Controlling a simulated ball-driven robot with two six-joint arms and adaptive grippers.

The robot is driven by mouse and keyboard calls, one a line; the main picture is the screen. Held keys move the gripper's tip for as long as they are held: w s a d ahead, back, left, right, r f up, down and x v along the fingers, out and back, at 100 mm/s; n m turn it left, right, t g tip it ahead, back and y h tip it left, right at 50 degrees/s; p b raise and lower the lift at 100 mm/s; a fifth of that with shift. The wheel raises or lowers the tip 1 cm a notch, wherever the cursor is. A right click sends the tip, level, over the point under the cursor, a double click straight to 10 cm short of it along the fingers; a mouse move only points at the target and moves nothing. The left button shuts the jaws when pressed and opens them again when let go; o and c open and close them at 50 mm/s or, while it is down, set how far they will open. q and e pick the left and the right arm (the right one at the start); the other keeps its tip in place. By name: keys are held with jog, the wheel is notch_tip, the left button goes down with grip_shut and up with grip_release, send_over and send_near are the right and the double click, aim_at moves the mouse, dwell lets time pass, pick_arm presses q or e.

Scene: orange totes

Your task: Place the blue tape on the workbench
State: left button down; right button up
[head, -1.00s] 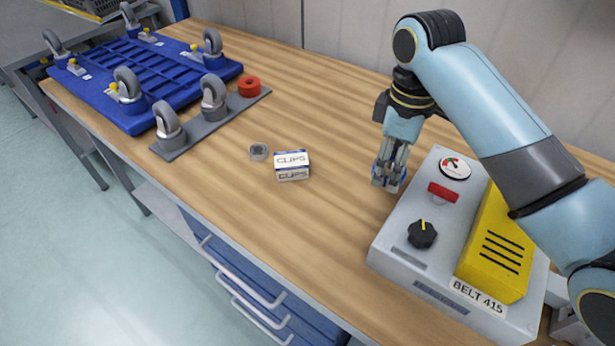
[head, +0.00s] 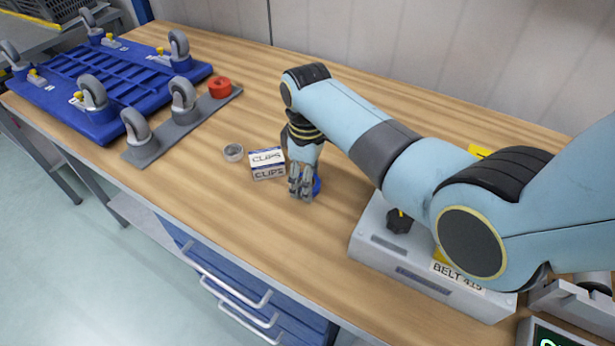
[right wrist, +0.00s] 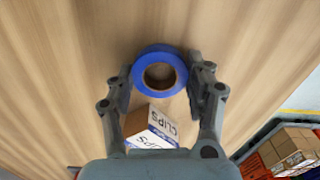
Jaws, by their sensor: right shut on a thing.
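My right gripper (head: 302,190) is shut on the blue tape (head: 317,185), low over the wooden workbench (head: 240,220). Fingers partly hide the roll in the head view. In the right wrist view the blue tape (right wrist: 155,93) is a ring with a brown core, lying flat between the two fingertips (right wrist: 159,82). I cannot tell whether it touches the workbench. My left gripper is not in view.
A red roll (head: 220,87) sits near an upturned blue dolly (head: 115,75). A grey control box (head: 375,243) stands right. Front bench is clear.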

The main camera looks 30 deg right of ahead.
jog(key=shift+f, duration=0.1)
jog(key=o, duration=1.1)
notch_tip(320, 180, up, 12)
jog(key=shift+r, duration=0.2)
jog(key=shift+f, duration=0.1)
